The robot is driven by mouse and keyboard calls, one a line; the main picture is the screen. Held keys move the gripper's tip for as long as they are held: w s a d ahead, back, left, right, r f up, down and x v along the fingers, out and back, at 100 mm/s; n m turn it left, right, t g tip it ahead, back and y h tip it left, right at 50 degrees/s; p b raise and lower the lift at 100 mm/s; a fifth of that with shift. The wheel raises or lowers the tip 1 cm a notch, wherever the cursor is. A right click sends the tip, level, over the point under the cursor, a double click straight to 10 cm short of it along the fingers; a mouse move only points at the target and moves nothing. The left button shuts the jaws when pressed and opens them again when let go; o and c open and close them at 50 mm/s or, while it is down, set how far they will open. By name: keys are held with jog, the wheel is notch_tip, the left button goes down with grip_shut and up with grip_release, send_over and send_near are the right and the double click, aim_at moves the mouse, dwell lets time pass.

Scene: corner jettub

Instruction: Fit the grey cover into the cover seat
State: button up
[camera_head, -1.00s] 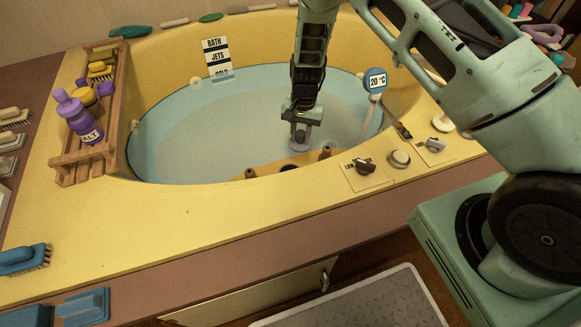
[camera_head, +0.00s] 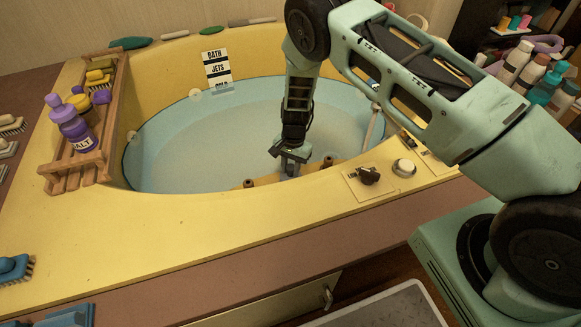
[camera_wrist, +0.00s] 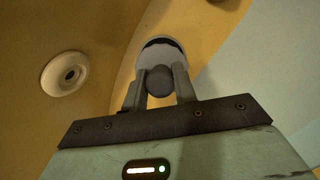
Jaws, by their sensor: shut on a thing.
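My gripper (camera_head: 290,168) reaches down into the tub, at the near yellow ledge (camera_head: 265,181). In the wrist view my gripper (camera_wrist: 160,88) is shut on the dark round knob of the grey cover (camera_wrist: 178,55). The cover's pale disc lies beyond the fingertips. A dark crescent of the cover seat (camera_wrist: 160,41) shows along the cover's far edge, so the cover is over most of the opening but not centred in this view. I cannot tell whether the cover touches the seat. In the head view my gripper hides the seat and most of the cover.
Brown pegs stand on the ledge at left (camera_head: 249,184) and right (camera_head: 328,160) of my gripper. A round jet fitting (camera_wrist: 65,74) is on the wall in the wrist view. A dark control knob (camera_head: 369,175) and a wooden rack (camera_head: 83,160) sit on the rim.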

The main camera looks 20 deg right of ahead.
aim_at(291, 177)
jog(key=shift+f+b, duration=1.4)
jog(key=shift+f, duration=1.05)
jog(key=o, duration=1)
jog(key=shift+o, duration=0.2)
notch_tip(291, 177, up, 17)
jog(key=w+d+p, duration=0.2)
jog(key=p, duration=0.2)
jog(key=shift+p, duration=0.4)
